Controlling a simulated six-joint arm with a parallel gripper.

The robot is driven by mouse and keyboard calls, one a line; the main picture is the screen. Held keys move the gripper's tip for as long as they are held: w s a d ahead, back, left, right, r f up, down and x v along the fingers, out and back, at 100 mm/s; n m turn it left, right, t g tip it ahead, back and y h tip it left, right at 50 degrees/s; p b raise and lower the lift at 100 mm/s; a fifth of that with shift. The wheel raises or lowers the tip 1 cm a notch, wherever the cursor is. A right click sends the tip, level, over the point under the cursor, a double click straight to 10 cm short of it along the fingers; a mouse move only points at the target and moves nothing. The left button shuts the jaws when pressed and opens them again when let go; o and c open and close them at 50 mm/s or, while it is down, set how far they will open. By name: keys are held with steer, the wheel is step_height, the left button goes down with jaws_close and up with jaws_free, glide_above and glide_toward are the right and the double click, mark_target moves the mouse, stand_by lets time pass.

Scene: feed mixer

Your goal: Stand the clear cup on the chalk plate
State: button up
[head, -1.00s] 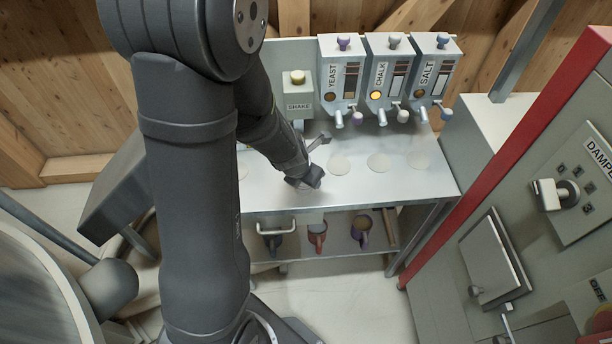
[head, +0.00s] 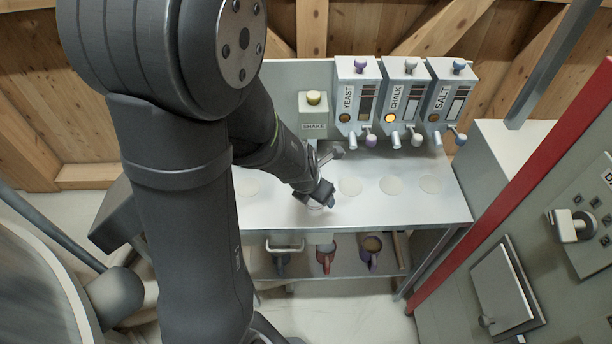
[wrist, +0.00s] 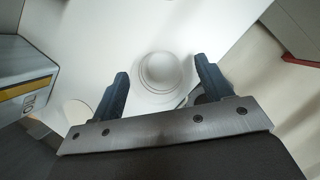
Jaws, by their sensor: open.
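The clear cup (wrist: 160,72) shows in the wrist view as a see-through round form on the white bench, seen from above between my open fingers. My gripper (wrist: 161,68) has one finger on each side of it, and I cannot tell whether either touches. In the head view my gripper (head: 322,196) is low over the bench, and only a faint part of the cup (head: 316,206) shows beneath it. The chalk plate (head: 391,185) is a pale, empty disc on the bench below the CHALK dispenser, to the right of my gripper.
Similar discs lie below the YEAST (head: 350,186) and SALT (head: 430,184) dispensers. The CHALK dispenser (head: 402,97) has a lit lamp. A SHAKE box (head: 313,115) stands behind my gripper. Mugs (head: 371,250) sit on the shelf below. A red-edged cabinet stands at right.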

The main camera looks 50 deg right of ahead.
steer(key=v, duration=1.3)
steer(key=shift+d, duration=0.2)
steer(key=shift+o, duration=0.6)
steer(key=shift+s+a+r, duration=0.1)
steer(key=shift+r, duration=0.1)
